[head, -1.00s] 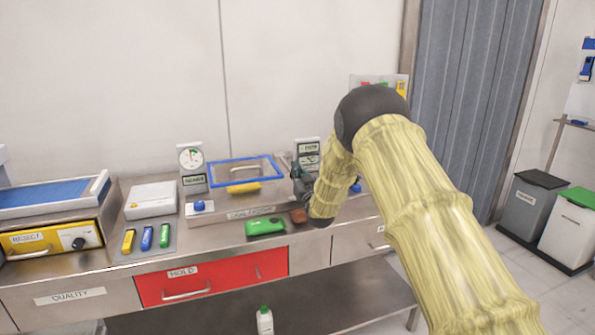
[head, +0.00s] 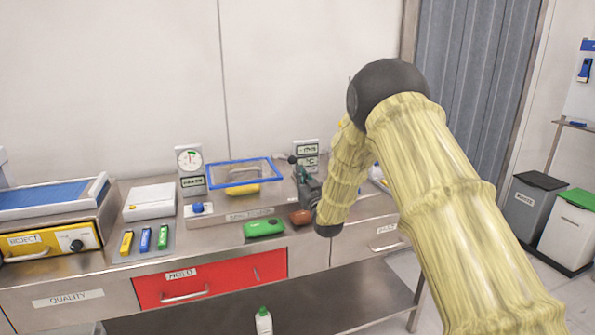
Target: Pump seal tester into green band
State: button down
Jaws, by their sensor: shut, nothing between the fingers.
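The seal tester (head: 240,217) stands on the steel counter, with a blue-framed clear chamber (head: 240,172) holding a yellow item (head: 242,188). Its round dial gauge (head: 189,160) has a green band and a dark pointer, too small to read exactly. A blue knob or button (head: 198,208) sits at the front left of the tester. My gripper (head: 298,168) is right of the chamber, near a small display (head: 306,148), with its fingers small and partly hard to make out. It appears shut and holds nothing visible. My arm hides the counter to the right of it.
A green object (head: 264,228) and a brown one (head: 300,217) lie on the counter in front. A white scale (head: 151,200) and yellow, blue and green pieces (head: 145,239) lie left. The REJECT box (head: 52,243) is far left; the red HOLD drawer (head: 210,278) is below.

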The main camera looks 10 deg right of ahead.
jog(key=shift+f+b+v, duration=0.15)
jog(key=shift+v, duration=0.85)
jog(key=shift+f+b+v, duration=0.1)
jog(key=shift+b+v, duration=0.05)
jog(key=shift+v, duration=0.9)
jog(key=shift+w, duration=0.1)
